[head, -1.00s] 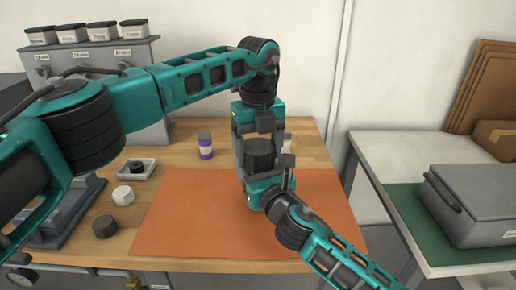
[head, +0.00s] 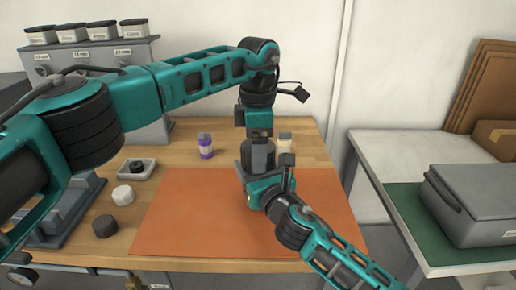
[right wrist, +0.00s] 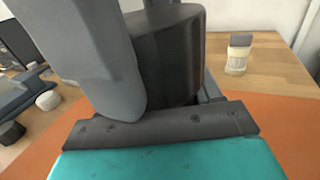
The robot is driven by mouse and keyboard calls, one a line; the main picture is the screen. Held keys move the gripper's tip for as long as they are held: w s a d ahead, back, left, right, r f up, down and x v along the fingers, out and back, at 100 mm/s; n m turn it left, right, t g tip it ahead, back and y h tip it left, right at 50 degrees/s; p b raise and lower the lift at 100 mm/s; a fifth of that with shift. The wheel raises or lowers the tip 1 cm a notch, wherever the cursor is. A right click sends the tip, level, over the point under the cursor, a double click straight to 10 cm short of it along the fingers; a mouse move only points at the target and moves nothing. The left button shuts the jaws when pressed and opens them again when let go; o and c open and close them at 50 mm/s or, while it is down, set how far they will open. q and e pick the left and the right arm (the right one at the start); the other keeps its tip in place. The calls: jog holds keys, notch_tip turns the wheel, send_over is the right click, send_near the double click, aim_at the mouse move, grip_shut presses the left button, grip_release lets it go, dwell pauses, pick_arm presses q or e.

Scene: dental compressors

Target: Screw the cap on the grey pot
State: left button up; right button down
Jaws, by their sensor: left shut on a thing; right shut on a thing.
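The grey pot (right wrist: 170,60) is a dark, upright cylinder between the fingers of my right gripper, above the orange mat. In the head view its side (head: 246,157) shows only in part behind my left gripper's finger. My right gripper (head: 264,175) is shut on the pot. My left gripper (head: 261,150) points straight down over the pot and is shut at its top. The cap there is hidden by the fingers, so I cannot tell its seating. In the right wrist view a large grey finger covers the pot's left part.
A white cap (head: 122,194) and a dark cap (head: 105,227) lie left of the orange mat (head: 185,215). A small tray (head: 150,172) holds a black ring-like part. The mat's left half is clear.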

pick_arm(q)
jog(key=m, duration=0.3)
jog(key=o, duration=1.1)
jog(key=shift+r, duration=0.15)
jog(key=shift+r, duration=2.15)
jog(key=shift+c, duration=0.3)
